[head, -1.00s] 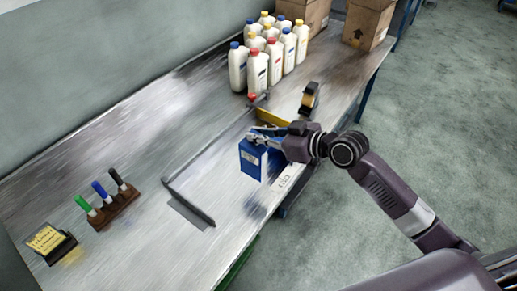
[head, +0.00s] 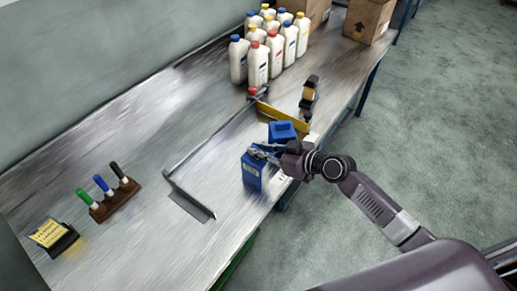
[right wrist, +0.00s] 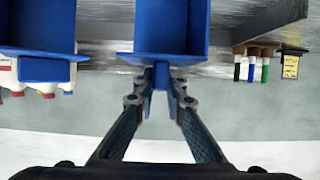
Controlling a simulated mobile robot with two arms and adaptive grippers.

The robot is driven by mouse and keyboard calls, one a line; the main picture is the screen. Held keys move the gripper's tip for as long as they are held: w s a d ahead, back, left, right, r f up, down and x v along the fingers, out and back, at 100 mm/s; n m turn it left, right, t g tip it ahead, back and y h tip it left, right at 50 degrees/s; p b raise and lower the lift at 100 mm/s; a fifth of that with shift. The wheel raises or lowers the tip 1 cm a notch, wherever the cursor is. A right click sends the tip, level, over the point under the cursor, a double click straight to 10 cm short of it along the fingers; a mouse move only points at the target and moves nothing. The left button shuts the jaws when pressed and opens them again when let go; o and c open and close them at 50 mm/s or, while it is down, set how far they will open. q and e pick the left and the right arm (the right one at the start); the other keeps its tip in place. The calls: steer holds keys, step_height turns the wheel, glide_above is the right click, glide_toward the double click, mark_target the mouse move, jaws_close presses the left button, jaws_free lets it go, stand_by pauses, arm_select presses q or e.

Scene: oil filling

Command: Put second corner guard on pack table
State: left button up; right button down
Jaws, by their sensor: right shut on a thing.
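My right gripper (head: 262,152) is shut on the tab of a blue corner guard (head: 251,172) with a pale label, near the front edge of the pack table (head: 140,220). I cannot tell whether its lower end touches the table. In the right wrist view, the fingertips (right wrist: 161,78) pinch the tab of this guard (right wrist: 172,28), which has an open, walled shape. A second blue guard (head: 282,130) stands just beyond the gripper in the head view; it shows at left in the right wrist view (right wrist: 38,68), apart from the held one. My left gripper is out of view.
A grey angled rail (head: 190,203) lies left of the held guard. A yellow strip (head: 288,119) and a tape dispenser (head: 309,92) are behind. Several white bottles (head: 258,64) and cardboard boxes (head: 367,20) stand farther back. Markers in a holder (head: 116,200) stand at left.

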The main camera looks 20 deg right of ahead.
steer(key=c, duration=2)
jaws_free()
steer(key=shift+r+p, duration=0.2)
steer(key=shift+p, duration=0.1)
steer(key=shift+b+v, duration=1.8)
steer(key=shift+v, duration=4.15)
steer(key=shift+d+f, duration=0.1)
steer(key=shift+f, duration=0.05)
